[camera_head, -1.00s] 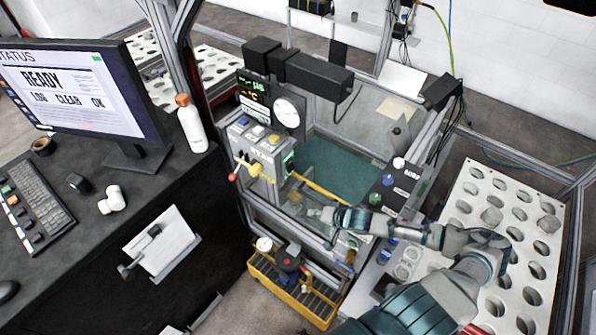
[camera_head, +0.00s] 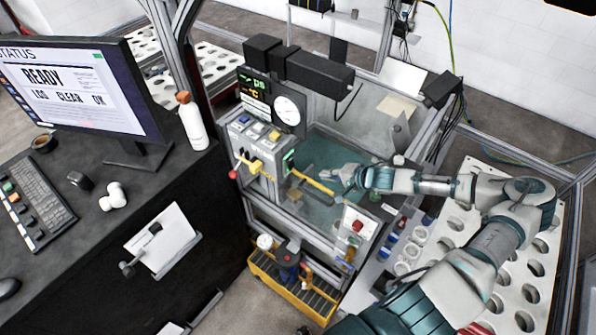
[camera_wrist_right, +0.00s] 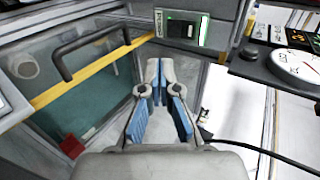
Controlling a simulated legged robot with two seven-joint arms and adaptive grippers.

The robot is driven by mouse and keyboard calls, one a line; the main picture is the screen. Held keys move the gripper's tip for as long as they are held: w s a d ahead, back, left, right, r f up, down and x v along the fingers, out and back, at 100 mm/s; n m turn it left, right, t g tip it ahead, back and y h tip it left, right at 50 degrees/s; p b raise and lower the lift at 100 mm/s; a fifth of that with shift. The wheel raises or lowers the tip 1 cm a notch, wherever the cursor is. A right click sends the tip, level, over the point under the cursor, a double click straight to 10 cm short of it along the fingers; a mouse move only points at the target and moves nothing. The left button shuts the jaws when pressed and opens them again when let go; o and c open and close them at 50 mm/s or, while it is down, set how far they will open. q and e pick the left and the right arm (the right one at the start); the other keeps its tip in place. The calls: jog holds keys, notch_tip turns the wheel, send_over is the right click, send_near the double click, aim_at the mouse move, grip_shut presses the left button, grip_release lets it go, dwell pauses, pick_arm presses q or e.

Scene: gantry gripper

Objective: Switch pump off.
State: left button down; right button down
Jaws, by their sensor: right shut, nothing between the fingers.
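No switch can be read as the pump's own at this size. The grey control box (camera_head: 250,148) carries several coloured buttons, a yellow handle (camera_head: 250,165) and a red ball knob (camera_head: 233,174). A white panel with a red knob (camera_head: 358,225) stands at the enclosure's front right. A pump-like unit (camera_head: 288,262) sits low in a yellow tray. My right gripper (camera_head: 335,177) is shut and empty above the enclosure, right of the control box and touching nothing that I can make out. Its closed fingers show in the right wrist view (camera_wrist_right: 158,90). My left gripper is out of view.
A yellow bar (camera_head: 312,182) runs along the enclosure's front edge; a black handle (camera_wrist_right: 92,48) shows near it in the wrist view. A round gauge (camera_head: 288,110) stands above the box. A perforated white table (camera_head: 520,290) lies at right. The desk with monitor (camera_head: 75,90) is left.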

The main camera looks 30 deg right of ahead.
aim_at(291, 163)
jog(key=b+x, duration=0.2)
jog(key=x, duration=1.1)
jog(key=shift+w+a+r, duration=0.2)
jog(key=shift+w+a, duration=0.2)
jog(key=shift+w, duration=0.05)
jog(key=shift+b, duration=0.3)
jog(key=shift+w+a+f+t+y+b, duration=0.15)
jog(key=shift+w+f+t+y+b, duration=0.15)
jog(key=shift+f+b, duration=0.15)
jog(key=shift+r, duration=0.25)
